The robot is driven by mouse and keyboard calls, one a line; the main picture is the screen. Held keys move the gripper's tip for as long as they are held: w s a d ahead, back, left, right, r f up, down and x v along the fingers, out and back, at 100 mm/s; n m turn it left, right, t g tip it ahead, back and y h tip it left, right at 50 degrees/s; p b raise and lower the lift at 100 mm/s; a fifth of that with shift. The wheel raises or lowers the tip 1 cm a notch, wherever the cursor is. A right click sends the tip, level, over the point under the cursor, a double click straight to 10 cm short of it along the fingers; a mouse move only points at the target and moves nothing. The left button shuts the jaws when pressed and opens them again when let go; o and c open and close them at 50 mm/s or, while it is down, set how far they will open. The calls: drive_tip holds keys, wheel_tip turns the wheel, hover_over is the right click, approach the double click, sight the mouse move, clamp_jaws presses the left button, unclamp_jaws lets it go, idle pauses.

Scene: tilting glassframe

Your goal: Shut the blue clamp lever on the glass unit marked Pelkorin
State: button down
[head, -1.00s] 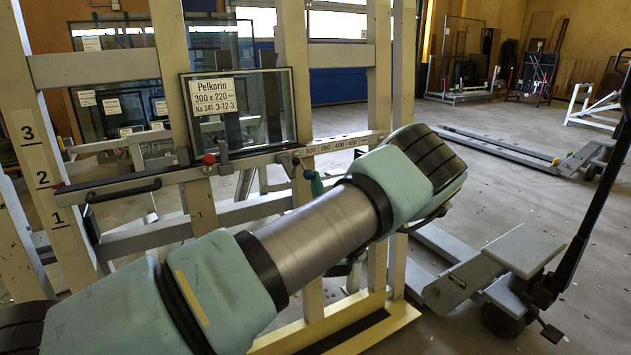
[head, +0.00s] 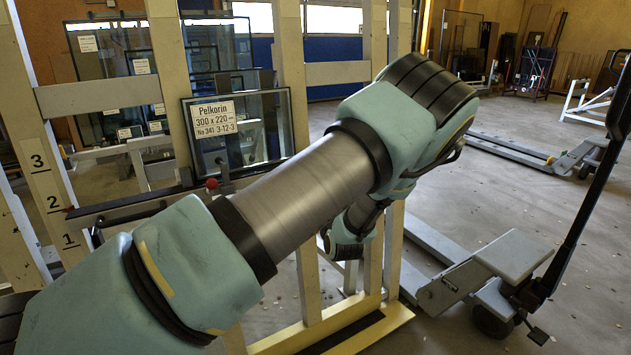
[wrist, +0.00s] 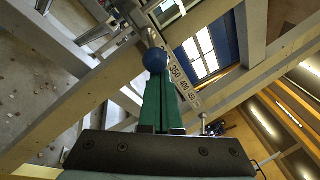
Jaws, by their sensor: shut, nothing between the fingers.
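The glass unit marked Pelkorin (head: 262,128) stands upright on the frame in the head view, its white label at the upper left. The blue ball knob of the clamp lever (wrist: 155,60) shows in the wrist view, just beyond my fingertips. My gripper (wrist: 162,80) has its green fingers shut together with nothing between them. The knob overlaps the finger ends in that view; I cannot tell whether they touch. In the head view my arm hides the gripper and the blue lever. Whether the lever is open or shut is not clear.
A red knob (head: 211,183) sits on the rail left of the blue lever's hidden place. The pale frame posts (head: 292,60) stand close around my arm. A numbered scale strip (wrist: 184,78) runs beside the knob. A pallet truck (head: 515,255) stands on the right.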

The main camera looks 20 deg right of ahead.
drive_tip(key=r+g+p, duration=0.1)
drive_tip(key=p, duration=0.1)
drive_tip(key=r+g+p, duration=0.1)
drive_tip(key=r+p, duration=0.1)
drive_tip(key=p, duration=0.1)
drive_tip(key=r+n+g+p, duration=0.1)
drive_tip(key=r+g+p, duration=0.1)
drive_tip(key=shift+w+a+y+p, duration=0.1)
drive_tip(key=shift+w+y+p, duration=0.2)
drive_tip(key=shift+w+p, duration=0.1)
drive_tip(key=shift+r, duration=0.1)
drive_tip(key=shift+r+p, duration=0.7)
drive_tip(key=shift+p, duration=0.05)
